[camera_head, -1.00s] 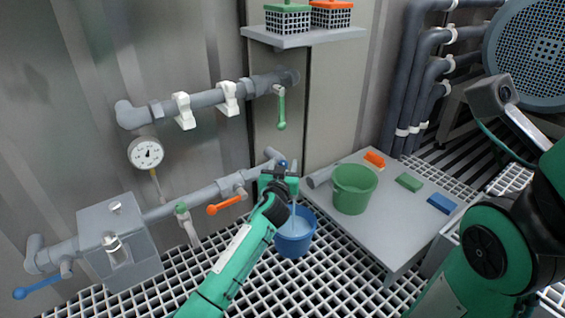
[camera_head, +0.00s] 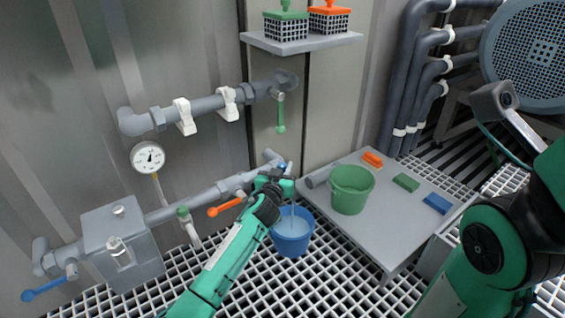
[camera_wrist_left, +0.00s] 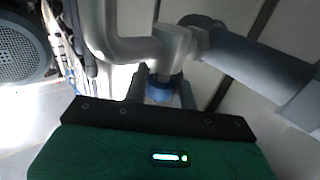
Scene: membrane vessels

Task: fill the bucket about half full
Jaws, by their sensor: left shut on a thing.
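The blue bucket (camera_head: 293,244) stands upright on the floor grating below the end of the lower pipe. A thin pale stream (camera_head: 293,212) falls into it, and lighter water shows inside; the exact level is hard to judge. My left gripper (camera_head: 281,170) is above the bucket, at the pipe's end, shut on a small blue tap handle (camera_wrist_left: 160,90). The gripper hides most of the handle and the outlet in the head view. The green bucket (camera_head: 351,190) stands upright on the grey table. My right arm shows at the right, but its gripper is not visible.
The grey table (camera_head: 385,235) also bears orange (camera_head: 372,159), green (camera_head: 406,183) and blue (camera_head: 437,203) blocks. Orange (camera_head: 226,206) and blue (camera_head: 43,289) valve levers sit on the lower pipe. A green lever (camera_head: 281,114) hangs from the upper pipe.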

